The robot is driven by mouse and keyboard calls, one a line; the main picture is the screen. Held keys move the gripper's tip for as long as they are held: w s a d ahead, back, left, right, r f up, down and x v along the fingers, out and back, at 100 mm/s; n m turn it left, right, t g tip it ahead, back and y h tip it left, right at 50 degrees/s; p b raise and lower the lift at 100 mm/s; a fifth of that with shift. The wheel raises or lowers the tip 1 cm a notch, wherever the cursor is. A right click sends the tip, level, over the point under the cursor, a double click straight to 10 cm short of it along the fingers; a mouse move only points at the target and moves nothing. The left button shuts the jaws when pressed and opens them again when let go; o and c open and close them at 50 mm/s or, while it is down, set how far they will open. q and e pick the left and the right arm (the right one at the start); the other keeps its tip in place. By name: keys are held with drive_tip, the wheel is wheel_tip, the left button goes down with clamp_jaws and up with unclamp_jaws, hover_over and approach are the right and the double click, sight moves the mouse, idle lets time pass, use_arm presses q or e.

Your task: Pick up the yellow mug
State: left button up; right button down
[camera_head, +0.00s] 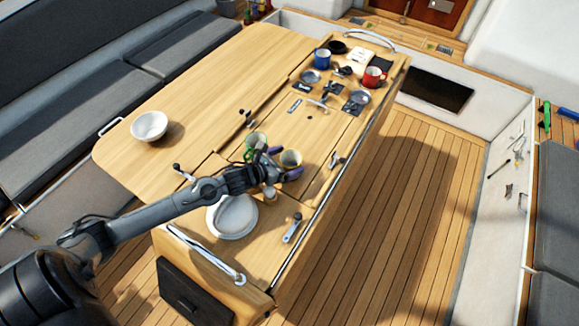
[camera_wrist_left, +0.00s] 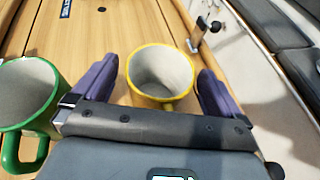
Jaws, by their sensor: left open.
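The yellow mug (camera_wrist_left: 161,76) stands upright on the wooden table, with a yellow rim and a pale inside. In the left wrist view it sits between the two purple fingers of my left gripper (camera_wrist_left: 158,88), which is open and holds nothing. In the head view the yellow mug (camera_head: 291,159) shows just beyond my left gripper (camera_head: 272,163), partly hidden by it. The mug's handle is only partly seen, at its near side in the wrist view. My right gripper is not in either view.
A green mug (camera_wrist_left: 27,95) stands close on the left of the gripper. A white plate (camera_head: 232,217) lies under my left arm. A white bowl (camera_head: 149,126) is at the table's left. A blue mug (camera_head: 322,59) and a red mug (camera_head: 373,77) stand at the far end.

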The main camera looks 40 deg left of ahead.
use_arm(q)
drive_tip(key=c, duration=1.1)
drive_tip(key=shift+o, duration=0.2)
drive_tip(key=shift+r, duration=0.1)
